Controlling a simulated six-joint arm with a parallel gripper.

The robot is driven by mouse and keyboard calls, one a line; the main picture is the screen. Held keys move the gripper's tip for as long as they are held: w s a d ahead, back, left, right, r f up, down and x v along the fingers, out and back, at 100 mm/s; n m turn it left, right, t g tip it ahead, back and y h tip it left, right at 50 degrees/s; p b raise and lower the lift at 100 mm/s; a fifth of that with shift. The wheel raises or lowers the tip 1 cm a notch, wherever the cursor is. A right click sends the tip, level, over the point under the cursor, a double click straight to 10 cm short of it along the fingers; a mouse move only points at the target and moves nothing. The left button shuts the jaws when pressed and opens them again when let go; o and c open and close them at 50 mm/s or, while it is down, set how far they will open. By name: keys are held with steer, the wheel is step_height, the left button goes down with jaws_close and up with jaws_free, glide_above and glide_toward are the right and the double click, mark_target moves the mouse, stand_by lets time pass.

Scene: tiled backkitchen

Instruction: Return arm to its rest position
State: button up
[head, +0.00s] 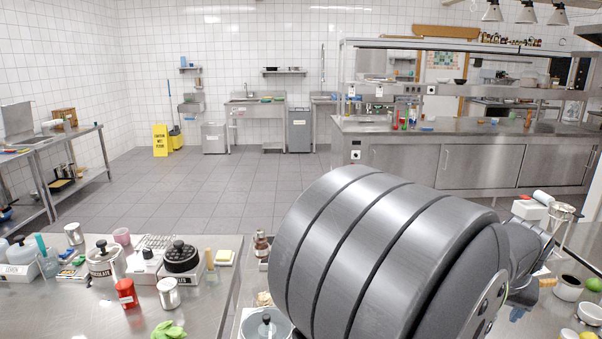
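My arm fills the lower right of the head view, with a large grey ribbed link (375,255) close to the camera. A darker grey part of my arm (522,262) reaches beyond it to the right, over the right-hand counter. My gripper's fingers cannot be made out in this view. My arm hides the middle of the near area and part of the right counter.
A steel table (75,305) at left holds a chocolate canister (106,262), a red shaker (126,293) and a green cloth (168,330). The right counter holds a green fruit (593,284) and a metal canister (562,215).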

step_height(320, 180, up, 5)
steer(key=w+a+r+n+y, duration=0.1)
steer(key=w+a+n, duration=0.1)
steer(key=w+a, duration=0.4)
steer(key=w+a+r+n, duration=0.1)
steer(key=w+a, duration=0.5)
steer(key=w, duration=0.8)
steer(key=shift+w+a+r+n+t+y, duration=0.25)
steer(key=shift+a+n+t+y, duration=0.15)
steer(key=shift+n, duration=0.5)
